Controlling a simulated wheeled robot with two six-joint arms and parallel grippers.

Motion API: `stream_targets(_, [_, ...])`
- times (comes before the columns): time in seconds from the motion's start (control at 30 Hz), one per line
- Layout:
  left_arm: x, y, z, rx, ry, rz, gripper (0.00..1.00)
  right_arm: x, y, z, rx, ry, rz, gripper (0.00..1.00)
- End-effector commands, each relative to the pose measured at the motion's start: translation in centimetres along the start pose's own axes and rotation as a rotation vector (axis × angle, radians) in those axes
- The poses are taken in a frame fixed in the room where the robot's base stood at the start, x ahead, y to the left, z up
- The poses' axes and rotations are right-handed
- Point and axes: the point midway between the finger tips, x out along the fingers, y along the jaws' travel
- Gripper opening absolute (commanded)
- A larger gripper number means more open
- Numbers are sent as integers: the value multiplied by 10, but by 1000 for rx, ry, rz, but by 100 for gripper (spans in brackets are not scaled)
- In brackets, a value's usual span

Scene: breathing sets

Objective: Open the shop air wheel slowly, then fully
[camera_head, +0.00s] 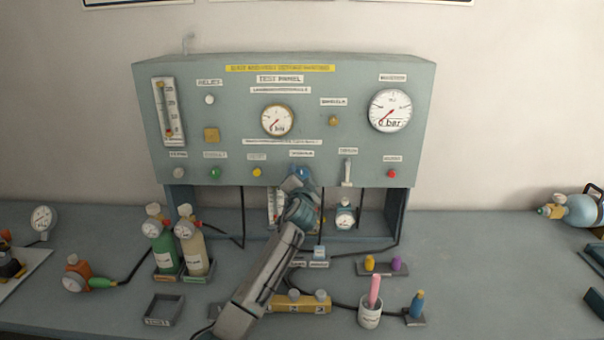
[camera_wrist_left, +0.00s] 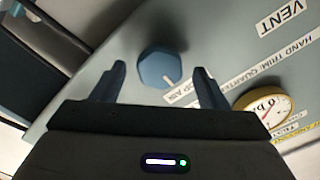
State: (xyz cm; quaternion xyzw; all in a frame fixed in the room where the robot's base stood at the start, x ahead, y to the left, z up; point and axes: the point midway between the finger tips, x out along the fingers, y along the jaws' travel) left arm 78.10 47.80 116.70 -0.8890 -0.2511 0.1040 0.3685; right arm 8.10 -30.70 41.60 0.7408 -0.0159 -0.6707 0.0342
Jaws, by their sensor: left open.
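A blue faceted wheel (camera_wrist_left: 158,66) sticks out from the grey-green test panel (camera_wrist_left: 225,40), with a partly hidden white label beside it. In the head view the blue wheel (camera_head: 303,172) shows at the panel's lower edge, mostly behind my left gripper (camera_head: 297,184). In the left wrist view my left gripper (camera_wrist_left: 160,78) is open, with one finger on each side of the wheel in the picture. A gap shows between fingers and wheel; I cannot tell the remaining distance in depth. My right gripper is in neither view.
A small gauge (camera_wrist_left: 266,104) sits near the right finger. Gauges (camera_head: 389,110), a green button (camera_head: 215,173) and a lever (camera_head: 347,172) are on the panel. Two bottles (camera_head: 160,250) stand left of my arm; a white cup (camera_head: 370,317) stands right.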

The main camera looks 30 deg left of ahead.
Motion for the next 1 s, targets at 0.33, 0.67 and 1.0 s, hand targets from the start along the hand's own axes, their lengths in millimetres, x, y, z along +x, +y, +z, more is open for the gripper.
stream_targets(0.33, [14,0,0,0,1,1,67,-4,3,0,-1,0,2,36])
stream_targets(0.67, [14,0,0,0,0,1,32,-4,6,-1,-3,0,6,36])
stream_targets(1.0, [13,2,2,-28,0,0,23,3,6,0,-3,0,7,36])
